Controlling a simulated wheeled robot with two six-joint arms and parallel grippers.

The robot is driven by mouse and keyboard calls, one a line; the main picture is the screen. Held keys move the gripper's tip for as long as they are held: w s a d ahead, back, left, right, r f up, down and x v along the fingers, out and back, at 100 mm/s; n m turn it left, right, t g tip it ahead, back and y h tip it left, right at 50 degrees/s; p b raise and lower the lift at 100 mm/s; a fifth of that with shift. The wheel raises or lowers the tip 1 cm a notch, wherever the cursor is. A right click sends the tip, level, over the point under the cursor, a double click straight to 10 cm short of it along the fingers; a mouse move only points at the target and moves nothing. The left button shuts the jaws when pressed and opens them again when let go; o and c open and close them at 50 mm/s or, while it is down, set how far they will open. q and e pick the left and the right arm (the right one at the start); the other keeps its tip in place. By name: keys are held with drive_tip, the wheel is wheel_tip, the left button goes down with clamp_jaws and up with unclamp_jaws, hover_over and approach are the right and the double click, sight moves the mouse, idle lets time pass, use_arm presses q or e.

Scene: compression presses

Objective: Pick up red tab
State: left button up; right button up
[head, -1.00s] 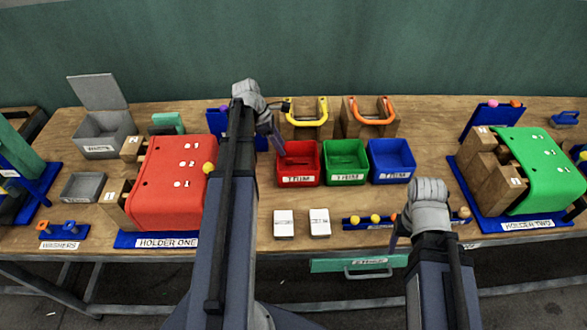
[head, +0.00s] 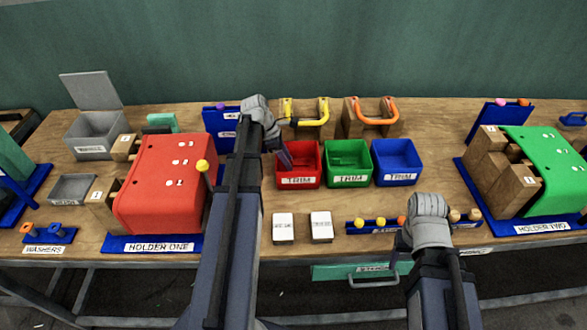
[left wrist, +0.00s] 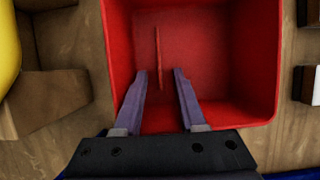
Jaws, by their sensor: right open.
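A thin red tab (left wrist: 158,50) stands on edge inside the red bin (left wrist: 240,105) in the left wrist view. My left gripper (left wrist: 161,76) is open over the bin, with its two purple-grey fingers pointing in. The tab's near end shows between the fingertips, closer to the left one, with a gap on each side. How far the fingertips are above the tab is hard to tell. In the head view the left gripper (head: 286,158) is at the left side of the red bin (head: 299,180). My right gripper (head: 400,258) is near the table's front edge, apart from the bin.
A green bin (head: 349,181) and a blue bin (head: 397,178) stand right of the red one. Yellow (head: 306,122) and orange (head: 378,121) handles are behind. Two white-topped blocks (head: 321,226) lie in front. A red press cover (head: 160,190) stands left, a green one (head: 547,170) right.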

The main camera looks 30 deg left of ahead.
use_arm(q)
drive_tip(key=shift+r, duration=0.1)
drive_tip(key=shift+c, duration=0.3)
clamp_jaws()
use_arm(e)
drive_tip(key=shift+r, duration=0.1)
use_arm(q)
wheel_tip(320, 180, up, 10)
drive_tip(key=p, duration=1)
use_arm(e)
wheel_tip(320, 180, up, 10)
drive_tip(key=shift+c, duration=0.3)
